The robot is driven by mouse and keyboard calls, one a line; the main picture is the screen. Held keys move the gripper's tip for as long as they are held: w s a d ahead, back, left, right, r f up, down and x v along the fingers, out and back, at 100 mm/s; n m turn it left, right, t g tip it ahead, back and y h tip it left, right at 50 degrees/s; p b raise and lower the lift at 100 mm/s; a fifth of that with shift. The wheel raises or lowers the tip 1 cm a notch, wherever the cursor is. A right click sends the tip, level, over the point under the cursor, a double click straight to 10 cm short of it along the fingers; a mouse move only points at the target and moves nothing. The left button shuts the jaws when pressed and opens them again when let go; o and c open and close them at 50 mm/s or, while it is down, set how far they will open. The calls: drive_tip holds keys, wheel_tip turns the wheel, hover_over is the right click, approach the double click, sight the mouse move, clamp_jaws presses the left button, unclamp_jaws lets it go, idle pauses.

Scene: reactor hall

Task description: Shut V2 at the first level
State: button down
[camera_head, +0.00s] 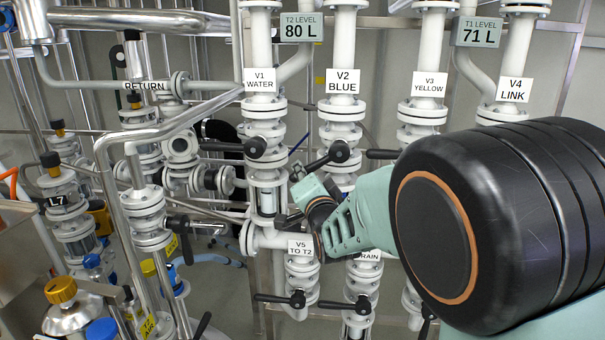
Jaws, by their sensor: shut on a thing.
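The V2 valve carries the white label V2 BLUE (343,81) on its pale pipe in the middle of the view. Its black lever (322,160) runs from the pivot down and to the left, tilted between level and upright. My gripper (295,182), teal and black, reaches in from the right below the lever. It is shut on the lever's outer end, which the fingers partly hide. The T2 level display (302,29) reads 80 L. The T1 level display (478,33) reads 71 L.
The V1 lever (222,146) points left, close to my gripper. The V3 lever (382,154) also points left, beside my arm. The V5 label (300,248) and lower valve levers (345,305) lie beneath. My arm hides much of the right side.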

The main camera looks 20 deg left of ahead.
drive_tip(key=shift+a+m+b, duration=0.15)
drive_tip(key=shift+m+b, duration=0.25)
drive_tip(key=shift+b, duration=0.85)
drive_tip(key=b, duration=0.1)
drive_tip(key=m+b, duration=0.1)
drive_tip(key=shift+s+a+r+t+b, duration=0.1)
drive_tip(key=shift+a+r+t+b, duration=0.1)
drive_tip(key=shift+r+t+b, duration=0.15)
drive_tip(key=r+m+b, duration=0.1)
drive_tip(key=b, duration=0.3)
drive_tip(key=shift+s+a+r+m+t, duration=0.1)
drive_tip(key=shift+a+r+m+t, duration=0.2)
drive_tip(key=shift+r+m, duration=0.1)
drive_tip(key=r+m+t+b, duration=0.1)
drive_tip(key=r+m+b, duration=0.1)
drive_tip(key=b, duration=0.2)
drive_tip(key=shift+a+r+y+b, duration=0.15)
drive_tip(key=shift+a+y+b, duration=0.05)
drive_tip(key=shift+y+b, duration=0.1)
drive_tip(key=shift+s+r+m+b, duration=0.1)
drive_tip(key=shift+r+m+b, duration=0.75)
drive_tip(key=shift+m+b, duration=0.1)
drive_tip(key=shift+r, duration=0.1)
drive_tip(key=c, duration=1.9)
unclamp_jaws()
drive_tip(key=shift+o, duration=0.4)
drive_tip(key=shift+f, duration=0.2)
